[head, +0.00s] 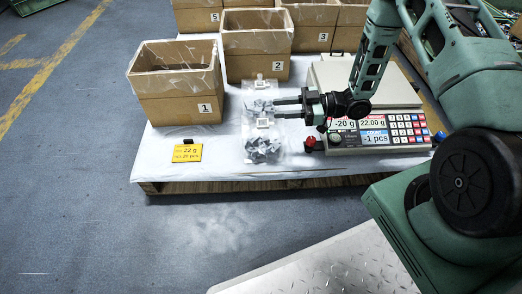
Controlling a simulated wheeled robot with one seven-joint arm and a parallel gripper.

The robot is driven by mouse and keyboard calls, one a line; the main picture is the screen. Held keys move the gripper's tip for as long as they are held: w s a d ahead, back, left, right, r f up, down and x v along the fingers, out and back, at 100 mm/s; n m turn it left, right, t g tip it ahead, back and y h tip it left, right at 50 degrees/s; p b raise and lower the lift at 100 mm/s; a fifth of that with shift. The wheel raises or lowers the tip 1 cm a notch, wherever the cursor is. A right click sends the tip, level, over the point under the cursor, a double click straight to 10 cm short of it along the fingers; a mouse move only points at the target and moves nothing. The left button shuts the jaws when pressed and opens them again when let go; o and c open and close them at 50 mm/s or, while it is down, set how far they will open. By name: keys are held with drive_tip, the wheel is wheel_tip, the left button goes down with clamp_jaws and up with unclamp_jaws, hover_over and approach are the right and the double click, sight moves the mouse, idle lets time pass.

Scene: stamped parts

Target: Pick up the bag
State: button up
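Two clear plastic bags of grey metal parts lie on the white-covered table, one behind the other. The front bag (264,151) has a white label near its top and a heap of parts at its bottom. The rear bag (260,84) also has a label, and its parts lie just left of my gripper. My gripper (276,107) reaches in from the right, its two fingers apart and pointing left. The fingertips are at or over the right edge of the rear bag's parts; whether they touch it I cannot tell.
A counting scale (412,94) with a display and keypad stands right, partly behind my arm. Cardboard boxes numbered 1 (178,108), 2 (257,67) and 3 (314,38) stand left and behind.

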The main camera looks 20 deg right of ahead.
sight(263, 125)
drive_tip(key=f, duration=0.1)
drive_tip(key=b, duration=0.1)
drive_tip(key=f+y+b, duration=0.1)
drive_tip(key=shift+s+a+f, duration=0.3)
drive_tip(key=shift+s+a, duration=0.1)
drive_tip(key=b+x, duration=0.2)
drive_tip(key=f+b+x, duration=0.1)
drive_tip(key=b+x, duration=0.1)
drive_tip(key=shift+a, duration=0.25)
drive_tip(key=shift+w+a+r, duration=0.2)
drive_tip(key=shift+a+r, duration=0.05)
drive_tip(key=shift+a, duration=0.15)
clamp_jaws()
idle(0.7)
